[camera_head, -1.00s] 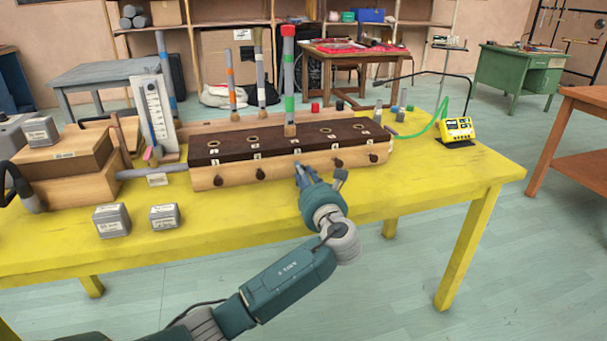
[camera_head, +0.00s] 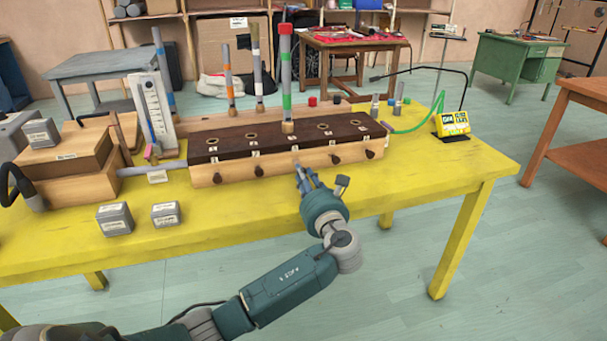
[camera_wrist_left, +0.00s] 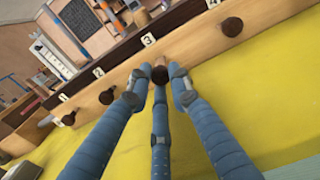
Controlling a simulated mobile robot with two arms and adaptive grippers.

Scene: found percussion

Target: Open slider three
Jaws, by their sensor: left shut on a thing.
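The long wooden box (camera_head: 225,176) with a dark top stands on the yellow table. Dark round knobs line its front under numbered labels. My left gripper (camera_head: 299,170) is at the front of the box, below the label 3. In the left wrist view its fingers (camera_wrist_left: 158,82) close around the dark knob of slider three (camera_wrist_left: 160,75), under the label 3 (camera_wrist_left: 147,39). A pale wooden stem shows behind this knob, which stands out from the front board. The knobs of slider two (camera_wrist_left: 106,97) and slider four (camera_wrist_left: 232,26) sit close to the board. My right gripper is not in view.
A striped tube with a red top (camera_head: 286,70) stands upright at the third hole. Two grey blocks, (camera_head: 115,219) and (camera_head: 166,214), lie left of my arm. A yellow device (camera_head: 453,124) stands at the right. The table's front right is clear.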

